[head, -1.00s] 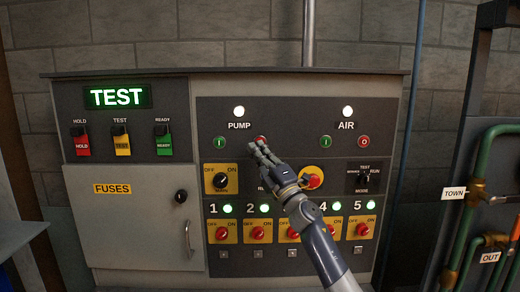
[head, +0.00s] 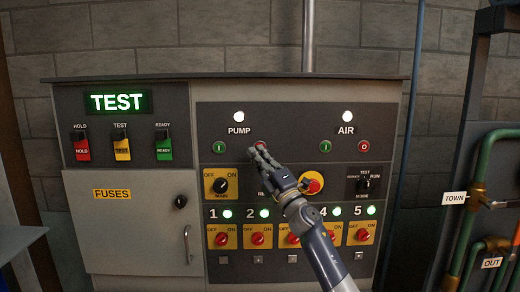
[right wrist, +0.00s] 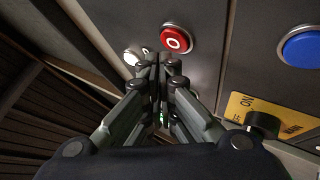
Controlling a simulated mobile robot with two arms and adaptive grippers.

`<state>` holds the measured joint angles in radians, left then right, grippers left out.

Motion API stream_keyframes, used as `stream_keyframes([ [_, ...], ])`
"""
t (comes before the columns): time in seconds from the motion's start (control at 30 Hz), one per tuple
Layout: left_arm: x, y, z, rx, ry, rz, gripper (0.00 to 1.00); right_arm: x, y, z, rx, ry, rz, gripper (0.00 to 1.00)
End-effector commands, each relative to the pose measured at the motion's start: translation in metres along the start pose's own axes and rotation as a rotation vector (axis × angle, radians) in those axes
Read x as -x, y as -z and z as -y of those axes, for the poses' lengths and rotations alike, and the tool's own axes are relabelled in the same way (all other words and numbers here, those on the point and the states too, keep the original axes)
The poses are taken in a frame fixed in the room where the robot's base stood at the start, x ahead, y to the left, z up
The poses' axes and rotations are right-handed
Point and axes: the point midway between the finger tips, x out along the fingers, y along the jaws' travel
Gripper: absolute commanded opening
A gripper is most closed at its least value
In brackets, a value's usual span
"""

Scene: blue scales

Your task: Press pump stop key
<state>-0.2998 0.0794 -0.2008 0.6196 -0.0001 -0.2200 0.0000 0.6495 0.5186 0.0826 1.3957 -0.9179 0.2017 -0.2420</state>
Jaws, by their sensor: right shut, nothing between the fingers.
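The pump stop key, a red round button (head: 260,145) with a white O mark, sits below the PUMP label on the dark panel. It shows fully in the right wrist view (right wrist: 177,39), and the fingers partly cover it in the head view. My right gripper (head: 258,150) is shut and empty, its fingertips just below the red button in the head view. In the right wrist view its closed tips (right wrist: 161,62) are beside the button; I cannot tell whether they touch it. My left gripper is not in view.
A green start button (head: 219,146) is left of the stop key. A red AIR button (head: 364,146) is farther right. A blue button (right wrist: 300,47) shows in the right wrist view. The MAIN switch (head: 221,186) and numbered switches are below.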

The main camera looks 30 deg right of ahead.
Motion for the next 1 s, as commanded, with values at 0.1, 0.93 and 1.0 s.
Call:
stream_keyframes([
  [0.1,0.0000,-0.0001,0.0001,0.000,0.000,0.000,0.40,0.0001,0.0000,0.0001,0.000,0.000,0.000,0.00],
  [0.93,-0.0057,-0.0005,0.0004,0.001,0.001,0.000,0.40,-0.0060,-0.0044,0.0040,0.000,0.000,0.000,0.00],
  [1.0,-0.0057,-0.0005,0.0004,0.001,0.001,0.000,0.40,-0.0060,-0.0043,0.0039,0.000,0.000,0.000,0.00],
])
